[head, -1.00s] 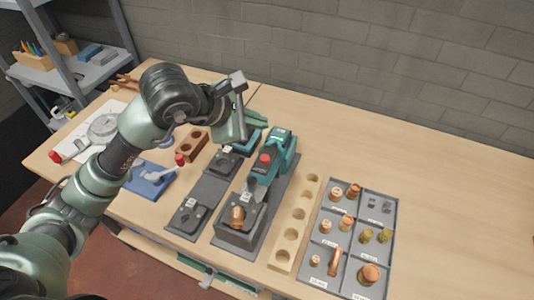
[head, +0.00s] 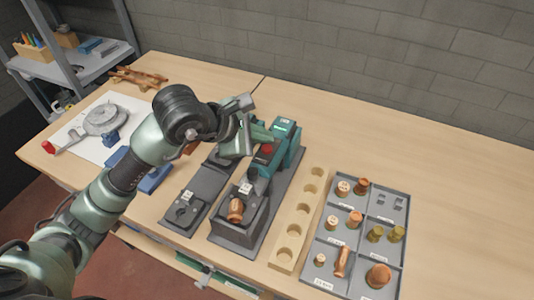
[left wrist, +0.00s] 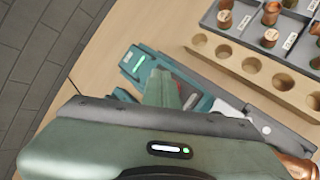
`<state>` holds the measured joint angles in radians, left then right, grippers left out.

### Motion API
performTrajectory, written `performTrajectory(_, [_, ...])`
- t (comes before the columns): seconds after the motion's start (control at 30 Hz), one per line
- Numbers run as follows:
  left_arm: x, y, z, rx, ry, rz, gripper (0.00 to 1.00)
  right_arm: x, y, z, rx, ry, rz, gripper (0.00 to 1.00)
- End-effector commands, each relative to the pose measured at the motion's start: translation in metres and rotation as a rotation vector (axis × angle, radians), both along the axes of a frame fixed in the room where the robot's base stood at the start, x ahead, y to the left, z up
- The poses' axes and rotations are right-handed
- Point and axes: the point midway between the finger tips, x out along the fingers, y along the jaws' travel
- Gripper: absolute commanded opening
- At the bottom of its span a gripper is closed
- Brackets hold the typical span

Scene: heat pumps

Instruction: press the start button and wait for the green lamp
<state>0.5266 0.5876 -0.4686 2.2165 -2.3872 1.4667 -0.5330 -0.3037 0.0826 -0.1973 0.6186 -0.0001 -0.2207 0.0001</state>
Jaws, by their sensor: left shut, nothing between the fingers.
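The teal machine (head: 292,150) stands on a dark grey base plate, with a red button (head: 267,149) on its near side. A small bright green strip shows on its top in the left wrist view (left wrist: 139,62); I cannot tell whether it is a lamp or a button. My left gripper (head: 268,137) is shut and empty, its tip at the machine's upper left side; the tip also shows in the wrist view (left wrist: 161,85), partly covering the red part. I cannot tell whether it touches. A copper fitting (head: 236,210) sits in the grey block before the machine. My right gripper is out of view.
A wooden strip with holes (head: 302,215) stands right of the machine, then a grey compartment tray (head: 366,225) of copper and brass fittings. A second grey fixture (head: 186,213) lies to the left. The table's far right is clear.

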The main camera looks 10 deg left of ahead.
Motion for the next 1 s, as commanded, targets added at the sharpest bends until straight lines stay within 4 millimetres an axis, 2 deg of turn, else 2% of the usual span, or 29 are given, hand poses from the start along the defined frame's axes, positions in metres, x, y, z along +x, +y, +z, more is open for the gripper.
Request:
performTrajectory(0.23, [0.0, 0.0, -0.0016, 0.0, 0.0, 0.0, 0.0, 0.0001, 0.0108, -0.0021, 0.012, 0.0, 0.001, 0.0])
performTrajectory(1.0, [0.0, -0.0002, -0.0016, 0.0, 0.0, 0.0, 0.0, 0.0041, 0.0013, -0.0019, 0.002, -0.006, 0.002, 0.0])
